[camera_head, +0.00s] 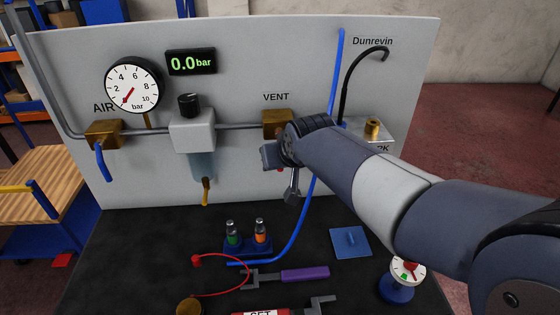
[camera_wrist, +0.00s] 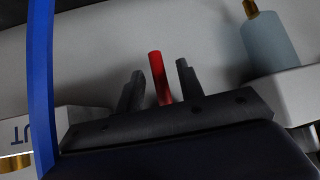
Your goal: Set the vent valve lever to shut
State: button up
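The vent valve's brass body (camera_head: 275,122) sits on the panel under the VENT label in the head view. Its red lever (camera_wrist: 158,76) shows in the wrist view; in the head view only a speck of red shows past my wrist. My gripper (camera_head: 291,186) is in front of the panel, just below the valve. In the wrist view my gripper (camera_wrist: 157,70) is open, with its two dark fingers on either side of the red lever. A gap shows between the lever and each finger. The valve's body is out of sight in the wrist view.
A blue hose (camera_head: 328,130) hangs beside my wrist. Left along the pipe are a regulator (camera_head: 192,130) and the AIR valve (camera_head: 103,133) with its blue lever (camera_head: 104,160). The display (camera_head: 191,61) reads 0.0 bar. Tools and fittings lie on the dark bench (camera_head: 130,250) below.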

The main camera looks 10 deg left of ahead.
jog(key=v, duration=0.9)
jog(key=shift+f, duration=0.1)
jog(key=x, duration=1)
jog(key=shift+w+a+f, duration=0.1)
jog(key=shift+w+f, duration=0.1)
jog(key=shift+w, duration=0.1)
